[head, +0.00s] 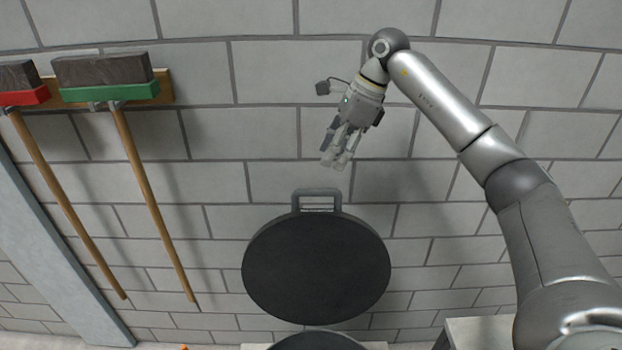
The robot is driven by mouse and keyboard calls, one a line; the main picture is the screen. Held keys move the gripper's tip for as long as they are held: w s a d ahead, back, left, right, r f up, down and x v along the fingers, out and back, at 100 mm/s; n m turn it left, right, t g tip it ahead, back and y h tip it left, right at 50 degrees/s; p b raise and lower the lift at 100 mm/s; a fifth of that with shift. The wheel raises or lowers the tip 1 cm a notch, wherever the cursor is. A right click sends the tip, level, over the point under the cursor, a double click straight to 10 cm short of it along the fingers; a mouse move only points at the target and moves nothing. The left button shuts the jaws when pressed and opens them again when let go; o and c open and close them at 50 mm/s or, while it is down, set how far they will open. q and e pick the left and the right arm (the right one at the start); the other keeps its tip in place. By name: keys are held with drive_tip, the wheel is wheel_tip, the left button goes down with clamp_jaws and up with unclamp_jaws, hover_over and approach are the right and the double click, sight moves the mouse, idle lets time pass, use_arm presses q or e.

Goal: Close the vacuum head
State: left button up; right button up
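The vacuum head (316,258) is a dark round lid with a grey rim. It stands raised, with its flat dark face towards me, in the lower middle of the head view. A grey loop handle (317,194) sits at its top edge. My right gripper (337,160) is above the handle, pointing down, apart from the lid. Its fingertips look near each other, but I cannot tell whether they are shut. Nothing shows between them. My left gripper is out of view.
Part of a dark round shape (318,341) shows below the lid at the bottom edge. A red broom (25,97) and a green broom (110,92) hang on the left of the grey block wall (265,75). A pale surface (480,333) lies at lower right.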

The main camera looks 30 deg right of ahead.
sight(316, 190)
drive_tip(key=x, duration=0.1)
drive_tip(key=p+x, duration=0.1)
drive_tip(key=shift+s+a+f, duration=0.1)
drive_tip(key=shift+a+f, duration=0.2)
drive_tip(key=p+x, duration=0.1)
drive_tip(key=x, duration=0.5)
drive_tip(key=shift+w+p, duration=0.2)
drive_tip(key=shift+p, duration=0.2)
drive_tip(key=shift+a+f, duration=0.2)
drive_tip(key=shift+f, duration=0.4)
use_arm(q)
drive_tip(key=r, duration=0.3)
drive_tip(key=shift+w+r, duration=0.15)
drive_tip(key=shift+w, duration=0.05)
use_arm(e)
drive_tip(key=shift+w, duration=0.1)
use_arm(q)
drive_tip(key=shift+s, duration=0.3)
use_arm(e)
clamp_jaws()
